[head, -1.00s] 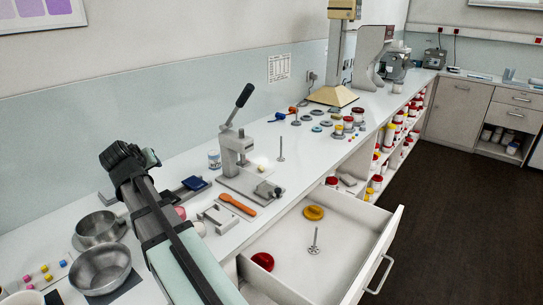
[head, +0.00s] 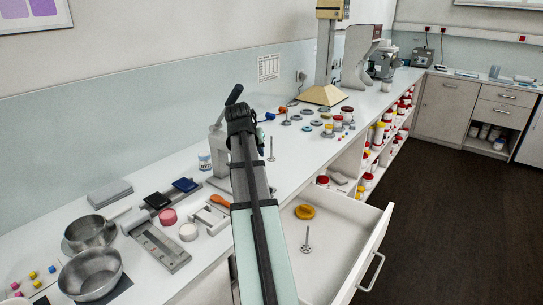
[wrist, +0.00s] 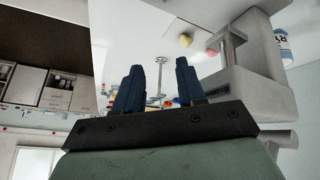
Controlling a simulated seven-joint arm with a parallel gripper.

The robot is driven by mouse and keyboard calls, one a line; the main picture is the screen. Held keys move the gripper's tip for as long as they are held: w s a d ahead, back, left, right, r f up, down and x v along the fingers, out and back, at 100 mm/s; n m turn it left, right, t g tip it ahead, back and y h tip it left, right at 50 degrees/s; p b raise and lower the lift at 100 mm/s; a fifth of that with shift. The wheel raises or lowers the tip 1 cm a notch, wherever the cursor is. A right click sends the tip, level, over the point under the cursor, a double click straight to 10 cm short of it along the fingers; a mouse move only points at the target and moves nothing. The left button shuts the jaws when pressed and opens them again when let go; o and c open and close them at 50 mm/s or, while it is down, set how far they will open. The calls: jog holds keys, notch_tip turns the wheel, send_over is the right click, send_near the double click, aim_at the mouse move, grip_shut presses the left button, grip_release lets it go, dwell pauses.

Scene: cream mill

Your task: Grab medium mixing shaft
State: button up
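A thin metal mixing shaft (head: 271,149) stands upright on the counter, just right of my arm's end in the head view. A second metal shaft (head: 306,240) with a round perforated foot is in the open drawer. I cannot tell by size which one is the medium shaft. My gripper (head: 240,118) is above the counter in front of the lever press, its fingers hardly visible there. In the wrist view my gripper (wrist: 159,66) is open and empty, with two dark blue fingers apart. A shaft with a round foot (wrist: 158,76) shows between them, farther off and not touched.
The grey lever press (head: 215,150) stands close behind my gripper; its body also shows in the wrist view (wrist: 245,85). Several discs and jars stand farther along the counter.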

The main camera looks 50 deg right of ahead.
jog(key=w+d+y, duration=0.1)
jog(key=w+d, duration=0.3)
jog(key=d, duration=0.9)
jog(key=m+y, duration=0.1)
jog(key=m, duration=0.1)
send_over(271, 159)
jog(key=f, duration=1)
jog(key=shift+d+f, duration=0.1)
jog(key=shift+d, duration=0.15)
grip_shut()
